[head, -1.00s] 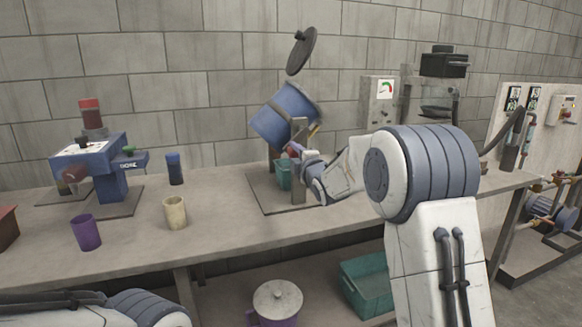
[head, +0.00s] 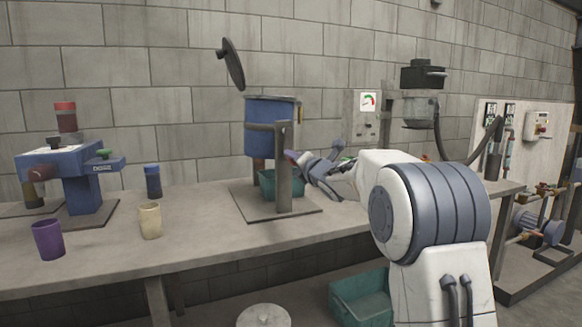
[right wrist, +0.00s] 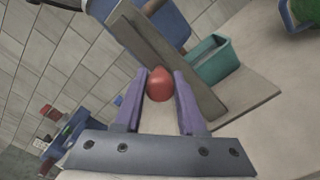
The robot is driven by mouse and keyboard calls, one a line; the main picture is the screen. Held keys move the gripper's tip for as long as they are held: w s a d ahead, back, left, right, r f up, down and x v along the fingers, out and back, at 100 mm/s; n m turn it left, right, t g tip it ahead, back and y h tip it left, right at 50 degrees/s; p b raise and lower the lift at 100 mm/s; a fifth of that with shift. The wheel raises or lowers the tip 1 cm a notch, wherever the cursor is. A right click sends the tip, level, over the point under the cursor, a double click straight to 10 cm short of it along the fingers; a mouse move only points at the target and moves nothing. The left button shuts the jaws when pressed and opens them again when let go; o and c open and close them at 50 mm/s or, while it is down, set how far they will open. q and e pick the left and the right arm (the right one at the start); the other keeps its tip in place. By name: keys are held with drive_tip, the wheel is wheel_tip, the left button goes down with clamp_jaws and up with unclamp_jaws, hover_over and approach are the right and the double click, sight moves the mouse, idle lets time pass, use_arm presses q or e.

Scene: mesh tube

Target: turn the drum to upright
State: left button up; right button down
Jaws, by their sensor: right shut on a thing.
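The blue drum (head: 258,140) hangs in its metal frame (head: 284,180) on the bench and looks upright, rim up. Its dark round lid (head: 234,65) stands open above it, to the left. In the right wrist view part of the drum (right wrist: 170,22) shows at the top. My right gripper (head: 297,157) is at the right side of the frame. In the right wrist view its purple fingers (right wrist: 159,92) are closed around a red knob (right wrist: 159,84) beside the frame post. My left gripper is not in view.
A teal bin (head: 268,184) sits under the drum. A blue machine (head: 78,170), a purple cup (head: 48,240), a cream cup (head: 150,221) and a dark blue bottle (head: 153,181) stand to the left. A grey gauge box (head: 366,118) is behind my right arm.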

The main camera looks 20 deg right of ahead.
drive_tip(key=shift+d+f, duration=0.15)
drive_tip(key=shift+d, duration=0.15)
drive_tip(key=c, duration=0.5)
unclamp_jaws()
drive_tip(key=shift+n, duration=0.3)
drive_tip(key=shift+s, duration=0.4)
drive_tip(key=s, duration=0.6)
drive_tip(key=s+d+b, duration=0.1)
drive_tip(key=s, duration=0.2)
drive_tip(key=shift+s, duration=0.25)
drive_tip(key=shift+a, duration=0.1)
